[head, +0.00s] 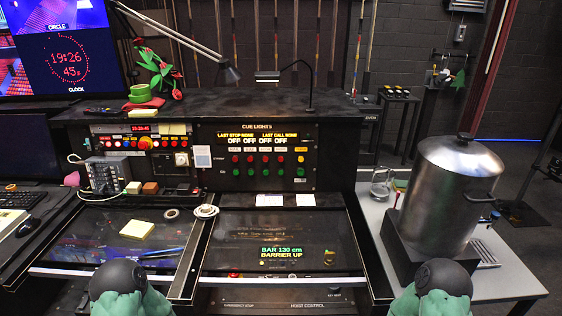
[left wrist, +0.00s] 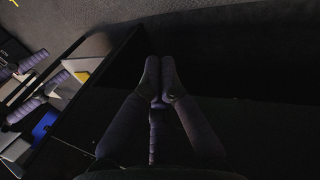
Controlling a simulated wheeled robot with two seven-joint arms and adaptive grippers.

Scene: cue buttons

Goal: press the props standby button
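The cue lights panel (head: 258,134) stands upright at the back of the desk in the head view. It carries a row of red buttons (head: 250,159) above a row of green buttons (head: 250,172), in several columns. Four lit displays above them read OFF. The small labels are too fine to read, so I cannot tell which column is props. My left gripper (left wrist: 161,72) shows in the left wrist view with its fingertips together and nothing seen between them. It is over a dark area, away from the panel. My right gripper is in neither view.
A steel urn (head: 450,190) stands on a side table at the right, beside a glass jug (head: 380,183). A desk lamp (head: 228,72) arches above the console. Sticky notes (head: 137,230) and a tape roll (head: 172,213) lie on the desk's left glass. The space before the panel looks clear.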

